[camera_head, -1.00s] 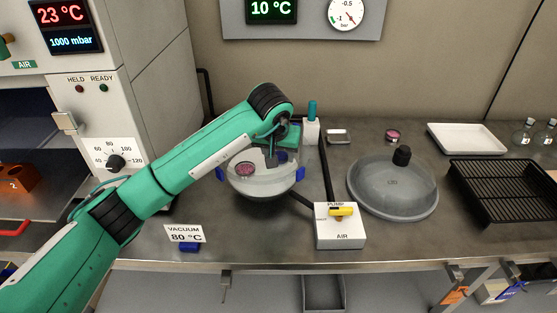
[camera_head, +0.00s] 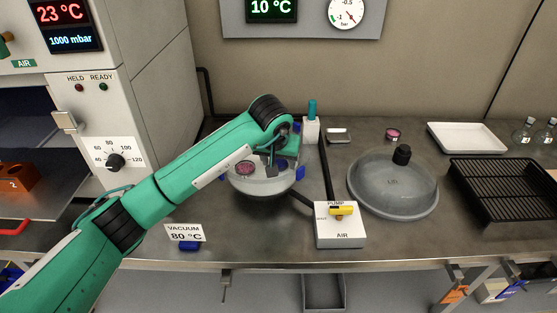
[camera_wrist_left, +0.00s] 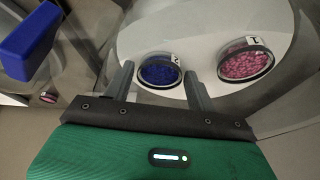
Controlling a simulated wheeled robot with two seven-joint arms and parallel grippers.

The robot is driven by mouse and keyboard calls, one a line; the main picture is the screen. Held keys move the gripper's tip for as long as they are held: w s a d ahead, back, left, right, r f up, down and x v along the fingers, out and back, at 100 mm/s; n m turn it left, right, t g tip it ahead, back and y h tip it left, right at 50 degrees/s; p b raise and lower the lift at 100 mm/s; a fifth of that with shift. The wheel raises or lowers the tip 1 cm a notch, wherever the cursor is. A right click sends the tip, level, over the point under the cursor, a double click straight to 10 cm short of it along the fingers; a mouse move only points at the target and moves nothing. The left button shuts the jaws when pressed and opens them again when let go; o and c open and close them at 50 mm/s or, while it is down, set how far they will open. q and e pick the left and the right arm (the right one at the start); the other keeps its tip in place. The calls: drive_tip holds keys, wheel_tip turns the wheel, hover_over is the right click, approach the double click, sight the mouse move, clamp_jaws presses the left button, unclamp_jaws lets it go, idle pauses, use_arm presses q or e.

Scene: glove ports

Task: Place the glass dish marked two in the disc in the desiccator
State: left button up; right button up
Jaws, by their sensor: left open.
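The dish marked 2 (camera_wrist_left: 158,74), filled with blue grains, sits on the white disc (camera_wrist_left: 215,35) inside the desiccator bowl. A dish with pink grains, marked 1 (camera_wrist_left: 247,63), sits to its right; it shows in the head view (camera_head: 244,168) too. The desiccator bowl (camera_head: 262,188) stands open on the bench. My left gripper (camera_wrist_left: 160,73) is open, with one finger on either side of dish 2 in the wrist view; whether they touch it I cannot tell. In the head view my left gripper (camera_head: 271,160) reaches down into the bowl and hides dish 2. My right gripper is not in view.
The desiccator lid (camera_head: 385,190) lies on the bench at the right. The pump valve box (camera_head: 340,232) stands in front right of the bowl. The oven is at the left.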

use_arm(q)
drive_tip(key=shift+r, duration=0.25)
drive_tip(key=v, duration=0.3)
drive_tip(key=shift+r, duration=0.1)
drive_tip(key=v, duration=0.8)
drive_tip(key=shift+s+r, duration=0.2)
drive_tip(key=shift+s, duration=0.1)
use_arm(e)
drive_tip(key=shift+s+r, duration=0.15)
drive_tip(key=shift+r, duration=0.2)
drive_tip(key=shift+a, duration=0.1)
